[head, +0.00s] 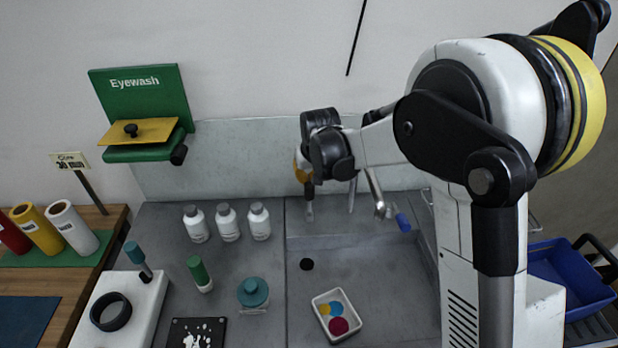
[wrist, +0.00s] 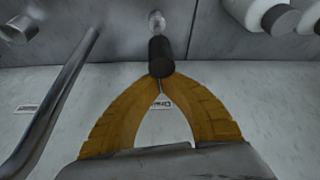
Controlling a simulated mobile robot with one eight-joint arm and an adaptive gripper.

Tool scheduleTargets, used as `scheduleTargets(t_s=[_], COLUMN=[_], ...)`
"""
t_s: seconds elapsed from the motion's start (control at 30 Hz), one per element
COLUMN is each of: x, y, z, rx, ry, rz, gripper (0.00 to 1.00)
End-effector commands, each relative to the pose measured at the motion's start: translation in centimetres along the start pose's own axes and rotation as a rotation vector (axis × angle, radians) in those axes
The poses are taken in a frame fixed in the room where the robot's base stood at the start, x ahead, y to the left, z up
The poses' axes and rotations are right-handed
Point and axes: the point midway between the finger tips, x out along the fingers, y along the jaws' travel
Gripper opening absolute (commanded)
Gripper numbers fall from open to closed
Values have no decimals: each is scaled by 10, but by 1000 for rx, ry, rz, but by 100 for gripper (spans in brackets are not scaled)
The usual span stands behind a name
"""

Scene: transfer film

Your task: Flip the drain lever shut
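The drain lever has a black grip (wrist: 161,57) with a metal end (wrist: 157,22) beyond it in the wrist view. In the head view a thin upright piece at the back of the sink, below my gripper, looks like this lever (head: 309,208). My gripper (wrist: 161,80) has orange fingers whose tips come together right at the near end of the black grip. They look shut, with the grip at the tips rather than clasped between them; actual contact is hard to tell. In the head view my gripper (head: 303,172) is partly hidden by its dark housing.
A metal faucet (head: 376,192) with a blue tip stands right of my gripper; its tube (wrist: 55,100) shows in the wrist view. White bottles (head: 227,222) stand left. The basin holds a black drain (head: 306,264) and a small white tray (head: 320,300). A green eyewash station (head: 140,105) is on the wall.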

Motion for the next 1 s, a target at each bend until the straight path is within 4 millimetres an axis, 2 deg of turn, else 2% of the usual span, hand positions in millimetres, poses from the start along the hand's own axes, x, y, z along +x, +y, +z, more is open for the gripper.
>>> scheduleTargets(t_s=[0.27,0.77,1.0], x=[-6,-18,-21], y=[-4,-14,-16], z=[17,64,78], rx=[-11,-41,-38], ry=[143,580,571], rz=[26,106,107], gripper=[0,0,0])
